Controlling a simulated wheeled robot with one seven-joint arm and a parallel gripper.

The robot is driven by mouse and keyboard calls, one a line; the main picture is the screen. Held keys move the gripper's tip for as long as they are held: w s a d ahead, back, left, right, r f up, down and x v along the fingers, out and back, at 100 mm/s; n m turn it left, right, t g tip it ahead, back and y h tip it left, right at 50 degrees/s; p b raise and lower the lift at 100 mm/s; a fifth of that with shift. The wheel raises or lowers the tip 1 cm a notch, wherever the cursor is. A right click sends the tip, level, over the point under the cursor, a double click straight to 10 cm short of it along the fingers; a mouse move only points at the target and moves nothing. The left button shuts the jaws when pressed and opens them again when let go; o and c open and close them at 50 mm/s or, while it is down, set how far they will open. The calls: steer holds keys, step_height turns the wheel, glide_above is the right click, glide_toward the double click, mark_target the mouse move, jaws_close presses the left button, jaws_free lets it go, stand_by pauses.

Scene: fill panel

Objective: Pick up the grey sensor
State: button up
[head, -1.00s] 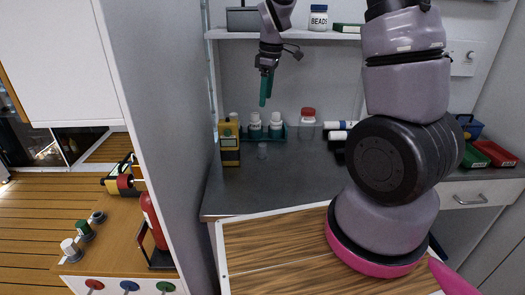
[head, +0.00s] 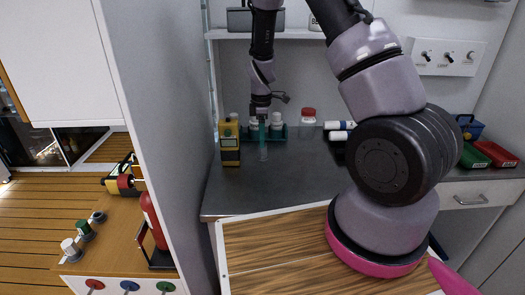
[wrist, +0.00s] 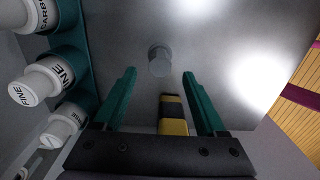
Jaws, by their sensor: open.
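The grey sensor (wrist: 160,60) is a small grey cylinder standing on the grey worktop. In the wrist view it lies just beyond my fingertips, roughly centred between them. My gripper (wrist: 158,77) is open, with its two teal fingers apart and nothing between them. In the head view my gripper (head: 263,150) points down over the worktop, in front of the bottle rack, and largely hides the sensor. I cannot tell how high the fingertips are above it.
A teal rack (wrist: 70,55) of white-capped bottles stands close on the left in the wrist view. A yellow and black device (head: 230,145) stands left of my gripper. A red-capped jar (head: 308,118) is to the right. The worktop (head: 270,190) in front is clear.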

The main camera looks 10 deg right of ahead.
mark_target(263, 151)
step_height(263, 151, down, 3)
steer(key=shift+r, duration=0.15)
jaws_close()
steer(key=shift+r, duration=0.1)
